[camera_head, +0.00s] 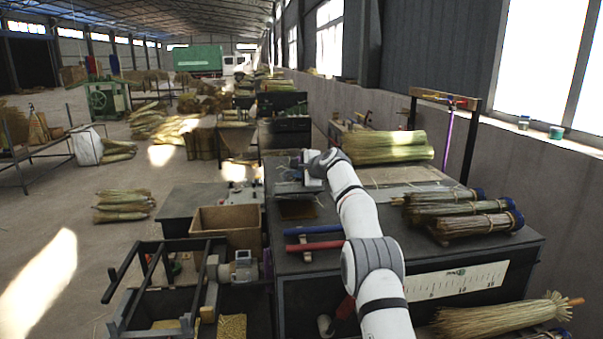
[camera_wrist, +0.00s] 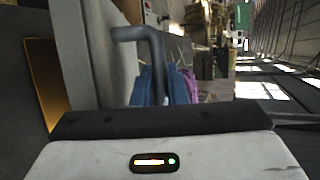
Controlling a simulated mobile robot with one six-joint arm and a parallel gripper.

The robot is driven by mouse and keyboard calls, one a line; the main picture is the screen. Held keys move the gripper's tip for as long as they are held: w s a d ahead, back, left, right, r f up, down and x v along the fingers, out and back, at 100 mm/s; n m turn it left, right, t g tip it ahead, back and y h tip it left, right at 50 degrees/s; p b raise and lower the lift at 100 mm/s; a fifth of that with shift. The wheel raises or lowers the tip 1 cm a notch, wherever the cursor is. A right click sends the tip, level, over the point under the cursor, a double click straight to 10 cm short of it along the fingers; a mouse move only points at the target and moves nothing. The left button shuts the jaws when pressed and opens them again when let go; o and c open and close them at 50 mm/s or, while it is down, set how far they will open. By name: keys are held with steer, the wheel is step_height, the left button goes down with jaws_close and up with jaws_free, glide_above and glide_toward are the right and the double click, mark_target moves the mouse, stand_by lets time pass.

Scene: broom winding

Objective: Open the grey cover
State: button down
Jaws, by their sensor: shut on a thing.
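The grey cover (camera_wrist: 85,55) fills the left of the wrist view as a flat grey panel. A dark grey bent handle (camera_wrist: 140,34) stands out from it. My gripper (camera_wrist: 172,86), with blue and purple fingers, is shut on this handle; the wrist body hides part of the grip. In the head view, my gripper (camera_head: 298,163) is at the far left part of the dark workbench, by the cover (camera_head: 296,187), and my arm hides some of that area. The cover's exact tilt is hard to tell.
A brownish recessed panel (camera_head: 298,209) lies in front of the cover. A blue-handled tool (camera_head: 314,230) and a red-handled one (camera_head: 315,245) lie nearer. Broom bundles (camera_head: 460,212) lie on the right of the bench (camera_head: 420,253). A cardboard box (camera_head: 228,225) stands left.

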steer(key=c, duration=1.5)
jaws_free()
steer(key=shift+o, duration=0.2)
steer(key=shift+s+d+b, duration=0.25)
steer(key=shift+s+b, duration=0.1)
steer(key=shift+b, duration=0.35)
steer(key=b+v, duration=0.3)
steer(key=v, duration=0.2)
steer(key=shift+s+d+r+b, duration=0.15)
steer(key=shift+s+r+b, duration=0.05)
steer(key=shift+b, duration=0.2)
steer(key=shift+s+d+r, duration=0.25)
steer(key=shift+s+r, duration=0.1)
steer(key=shift+s, duration=0.2)
